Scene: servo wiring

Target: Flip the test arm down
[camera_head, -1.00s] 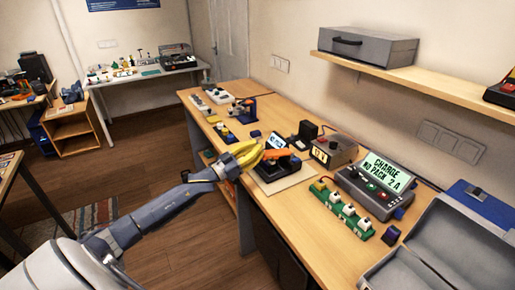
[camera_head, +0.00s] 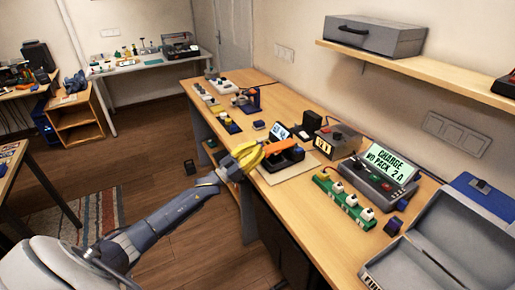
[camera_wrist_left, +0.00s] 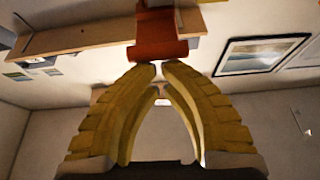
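The orange test arm (camera_head: 289,152) sits on the black tester (camera_head: 275,165) near the front edge of the workbench. It slants, its right end higher in the picture than its left. My left gripper (camera_head: 262,155) has yellow fingers and is at the left end of the orange arm. In the left wrist view, the fingertips (camera_wrist_left: 159,72) are close together with a narrow gap. The orange-red arm (camera_wrist_left: 158,35) lies just beyond them and is wider than the gap, so I see no grip on it. Contact is hard to tell. My right gripper is not in view.
A charger with a lit screen (camera_head: 388,161) and a green strip with white plugs (camera_head: 345,204) stand to the right. A grey power box (camera_head: 338,141) is behind the tester. An open grey case (camera_head: 440,250) fills the bench's near right.

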